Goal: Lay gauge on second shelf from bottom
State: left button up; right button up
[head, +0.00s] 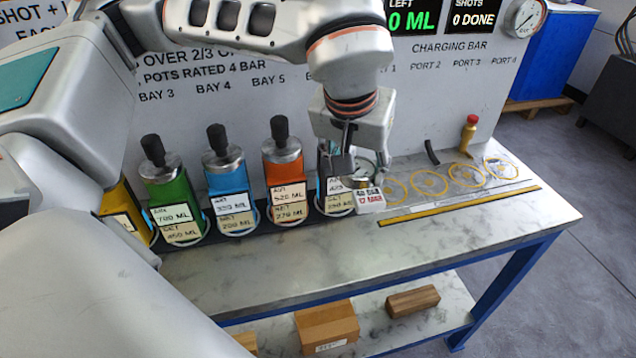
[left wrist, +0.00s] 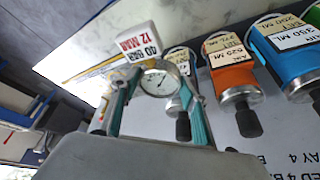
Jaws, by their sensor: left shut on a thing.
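My left gripper (head: 362,160) is shut on a round pressure gauge (left wrist: 161,80) with a white dial. In the left wrist view the gauge sits between the two teal fingers. A white block tag reading "40 BAR 12 MAR" (head: 369,197) is beside the gauge; it also shows in the left wrist view (left wrist: 138,42). In the head view the gripper largely hides the gauge, held over or near the bench top (head: 300,262). Below the top is a marble-look lower shelf (head: 385,338). My right gripper is not in view.

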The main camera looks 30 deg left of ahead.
aim_at(350, 237)
pick_arm(q)
notch_tip(350, 237, up, 2)
jog(key=shift+w+r+n, duration=0.1)
jog(key=shift+r+n, duration=0.05)
jog(key=shift+n, duration=0.15)
notch_tip(350, 237, down, 20)
jog(key=shift+r+p, duration=0.2)
jog(key=shift+p, duration=0.4)
jog(key=o, duration=1.3)
jog(key=shift+c, duration=0.2)
jog(key=shift+o, duration=0.2)
jog(key=shift+r, duration=0.1)
